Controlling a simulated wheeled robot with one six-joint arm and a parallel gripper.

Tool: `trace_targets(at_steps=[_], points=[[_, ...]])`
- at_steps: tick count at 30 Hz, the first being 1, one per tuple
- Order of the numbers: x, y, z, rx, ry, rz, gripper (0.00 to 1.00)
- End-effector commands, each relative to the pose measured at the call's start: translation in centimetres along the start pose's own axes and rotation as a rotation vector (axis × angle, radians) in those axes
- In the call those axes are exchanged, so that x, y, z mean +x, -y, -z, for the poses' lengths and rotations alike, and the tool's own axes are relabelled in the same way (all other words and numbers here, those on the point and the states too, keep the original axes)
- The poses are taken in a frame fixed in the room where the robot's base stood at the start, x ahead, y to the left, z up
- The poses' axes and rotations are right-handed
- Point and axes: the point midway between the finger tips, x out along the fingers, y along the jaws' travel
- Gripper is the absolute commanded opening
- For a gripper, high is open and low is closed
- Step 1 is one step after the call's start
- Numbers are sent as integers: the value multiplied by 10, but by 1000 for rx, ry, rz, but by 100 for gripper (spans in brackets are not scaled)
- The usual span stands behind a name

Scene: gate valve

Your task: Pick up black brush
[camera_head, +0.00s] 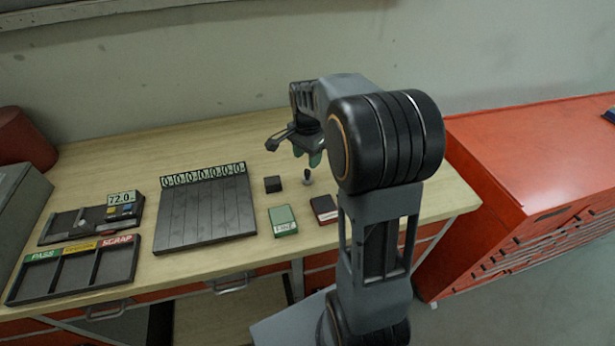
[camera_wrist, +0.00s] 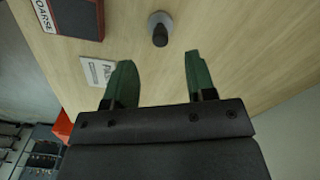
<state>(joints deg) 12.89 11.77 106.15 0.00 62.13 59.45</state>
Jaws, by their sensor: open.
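My gripper (camera_head: 308,157) is above the bench, close to the brush. In the wrist view its two green fingers (camera_wrist: 158,62) are spread apart with nothing between them. The brush shows just beyond the fingertips, lined up with the gap. I cannot tell the exact height between them.
A slatted black tray (camera_head: 206,214) and a sorting tray (camera_head: 72,268) lie left. A red cabinet (camera_head: 530,160) stands right. Bench behind the brush is clear.

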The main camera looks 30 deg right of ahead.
Motion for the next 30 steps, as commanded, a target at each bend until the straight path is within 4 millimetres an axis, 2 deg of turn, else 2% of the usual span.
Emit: trace_targets(at_steps=[3, 11, 21, 30], points=[[14, 0, 0, -2, 1, -3, 51], [28, 0, 0, -3, 1, -2, 51], [68, 0, 1, -3, 1, -1, 51], [73, 0, 1, -3, -1, 1, 51]])
